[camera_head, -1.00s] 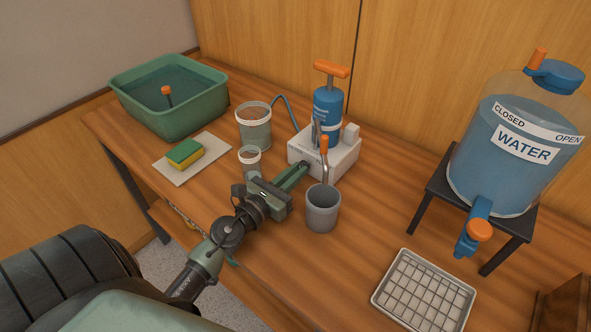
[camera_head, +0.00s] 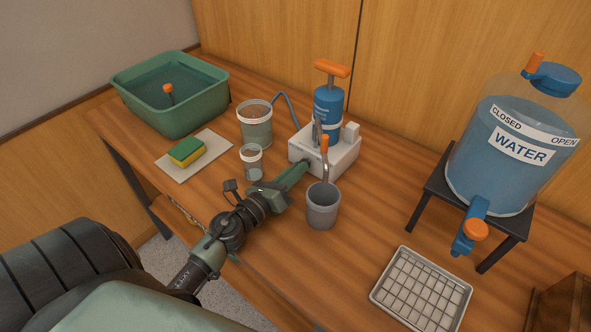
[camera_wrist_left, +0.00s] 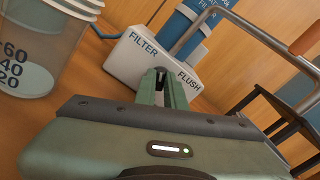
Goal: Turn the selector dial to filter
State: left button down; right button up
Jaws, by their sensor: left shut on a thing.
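The white pump base (camera_head: 343,160) stands on the table with a blue pump cylinder (camera_head: 327,104) on it. In the left wrist view, the base (camera_wrist_left: 124,65) carries the word FILTER on the left and FLUSH on the right. My left gripper (camera_head: 306,165) reaches the front face of the base. In the left wrist view its fingers (camera_wrist_left: 161,78) are shut on the small selector dial between the two words. The fingers hide most of the dial, so I cannot tell which word it points to. My right gripper is in neither view.
A grey cup (camera_head: 322,207) stands close right of my left gripper, with an orange-handled metal lever above it. Clear beakers (camera_head: 254,128) stand to the left. A water tank (camera_head: 505,165) and a drying rack (camera_head: 421,288) are at the right.

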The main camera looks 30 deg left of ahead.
pick_arm(q)
jog(key=c, duration=1.5)
grip_release()
jog(key=shift+w, duration=0.1)
jog(key=s+b, duration=0.1)
jog(key=s, duration=0.2)
jog(key=s+b, duration=0.1)
jog(key=s, duration=0.2)
jog(key=shift+s+a+f+b, duration=0.2)
jog(key=shift+s+b, duration=0.15)
jog(key=shift+s, duration=0.05)
jog(key=shift+s+r, duration=0.15)
jog(key=shift+s, duration=0.35)
